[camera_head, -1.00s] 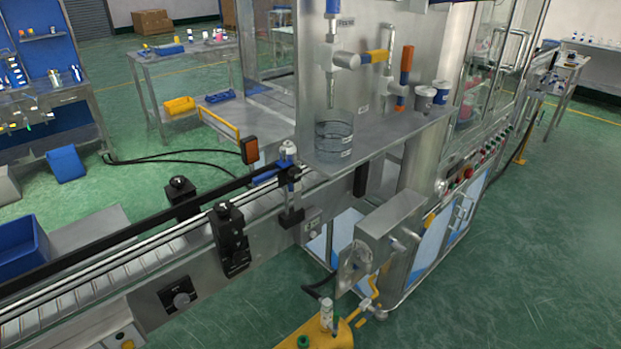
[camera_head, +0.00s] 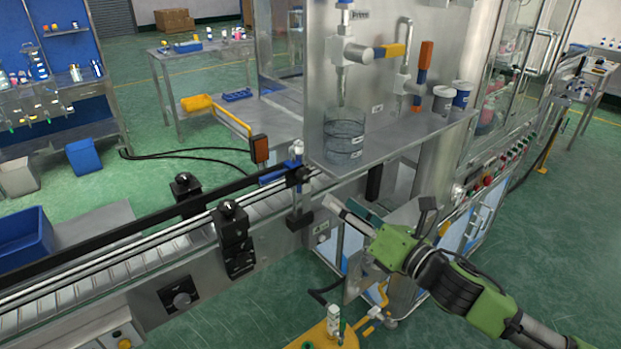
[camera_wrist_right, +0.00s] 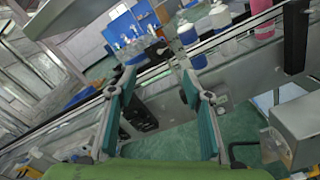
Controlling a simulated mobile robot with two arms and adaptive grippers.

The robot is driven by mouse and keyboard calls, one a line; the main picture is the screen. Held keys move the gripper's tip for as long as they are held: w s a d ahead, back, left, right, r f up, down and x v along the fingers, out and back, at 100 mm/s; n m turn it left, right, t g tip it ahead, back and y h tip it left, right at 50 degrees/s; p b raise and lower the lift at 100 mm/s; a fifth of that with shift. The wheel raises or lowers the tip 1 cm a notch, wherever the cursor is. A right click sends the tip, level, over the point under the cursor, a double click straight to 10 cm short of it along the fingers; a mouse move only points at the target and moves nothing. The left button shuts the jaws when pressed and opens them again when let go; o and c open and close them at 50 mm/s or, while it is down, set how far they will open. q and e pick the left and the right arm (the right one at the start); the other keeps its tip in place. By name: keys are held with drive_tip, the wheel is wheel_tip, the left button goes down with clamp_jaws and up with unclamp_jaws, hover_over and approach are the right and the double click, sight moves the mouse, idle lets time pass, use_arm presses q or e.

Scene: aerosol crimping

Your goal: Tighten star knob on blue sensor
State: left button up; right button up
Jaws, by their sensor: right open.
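The blue sensor (camera_head: 272,175) sits at the conveyor's far rail, beside an upright post (camera_head: 297,153) with a blue and white top. A black clamp (camera_head: 298,177) is on this post. I cannot make out the star knob's shape clearly at this size. My right gripper (camera_head: 350,214) is to the right of the post and lower in the head view, apart from it and holding nothing. In the right wrist view its two teal fingers (camera_wrist_right: 160,82) are spread, with the conveyor rail beyond them. My left gripper is not in view.
The conveyor (camera_head: 120,270) runs from lower left to the machine. A steel shelf (camera_head: 400,137) with a clear cylinder (camera_head: 343,138) overhangs just above my right gripper. A black-knobbed bracket (camera_head: 233,235) stands on the near rail. A yellow unit (camera_head: 325,335) is below.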

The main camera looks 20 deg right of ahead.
sight(305, 177)
drive_tip(key=p+x, duration=0.3)
drive_tip(key=x, duration=0.8)
drive_tip(key=shift+w+a, duration=0.1)
drive_tip(key=shift+w, duration=0.3)
drive_tip(key=shift+w+a+p, duration=0.2)
drive_tip(key=shift+w+p, duration=0.15)
drive_tip(key=shift+w, duration=0.1)
drive_tip(key=c, duration=1.1)
